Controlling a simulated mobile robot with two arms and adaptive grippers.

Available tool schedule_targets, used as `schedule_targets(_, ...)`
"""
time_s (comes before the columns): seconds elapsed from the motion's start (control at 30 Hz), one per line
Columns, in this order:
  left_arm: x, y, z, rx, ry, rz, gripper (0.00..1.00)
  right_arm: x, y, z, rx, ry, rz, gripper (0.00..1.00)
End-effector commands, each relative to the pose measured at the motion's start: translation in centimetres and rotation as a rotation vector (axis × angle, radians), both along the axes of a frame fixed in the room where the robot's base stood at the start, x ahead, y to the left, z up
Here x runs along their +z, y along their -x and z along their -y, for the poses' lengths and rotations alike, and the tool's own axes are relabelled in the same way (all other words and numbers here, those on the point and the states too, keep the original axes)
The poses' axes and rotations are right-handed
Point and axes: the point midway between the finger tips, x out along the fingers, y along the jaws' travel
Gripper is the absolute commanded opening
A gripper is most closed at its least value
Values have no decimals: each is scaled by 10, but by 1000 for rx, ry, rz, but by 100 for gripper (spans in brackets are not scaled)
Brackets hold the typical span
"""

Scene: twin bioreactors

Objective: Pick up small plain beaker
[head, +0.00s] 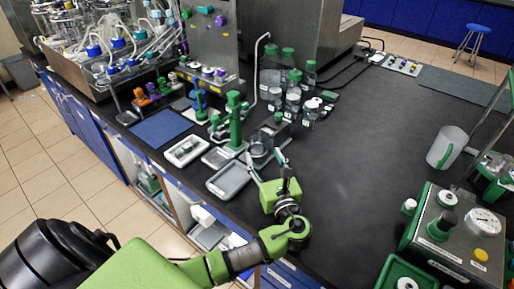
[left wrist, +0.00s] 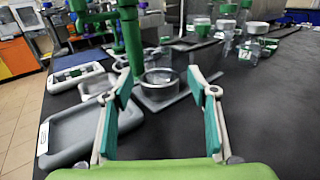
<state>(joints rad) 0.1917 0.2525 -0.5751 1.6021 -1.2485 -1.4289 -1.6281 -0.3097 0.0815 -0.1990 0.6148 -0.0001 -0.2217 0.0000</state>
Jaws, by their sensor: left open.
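A small clear beaker (head: 259,154) stands near the counter's front edge, beside a green stand (head: 235,122). In the left wrist view the beaker (left wrist: 161,86) appears between my fingertips, a little beyond them, on a grey base. My left gripper (head: 266,164) is open and empty, with its fingers pointing toward the beaker. Whether the fingertips reach beside the glass is hard to tell. My right gripper is in neither view.
Grey trays (head: 229,180) lie left of the gripper along the edge. Green-capped bottles (head: 293,84) and jars stand behind the beaker. A large jug (head: 446,147) and a green-and-steel device (head: 455,235) stand at right. The middle of the dark counter is clear.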

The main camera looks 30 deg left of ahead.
Motion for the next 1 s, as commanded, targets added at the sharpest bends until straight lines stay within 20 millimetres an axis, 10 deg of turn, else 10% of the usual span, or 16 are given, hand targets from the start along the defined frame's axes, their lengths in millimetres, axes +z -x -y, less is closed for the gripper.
schedule_targets(0.77, -5, -35, -46, 0, 1, 0, 53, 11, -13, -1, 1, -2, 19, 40)
schedule_targets(0.9, -5, -34, -46, 0, 1, 0, 17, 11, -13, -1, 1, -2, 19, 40)
schedule_targets(1.0, -5, -34, -46, 0, 1, 0, 11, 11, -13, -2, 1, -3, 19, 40)
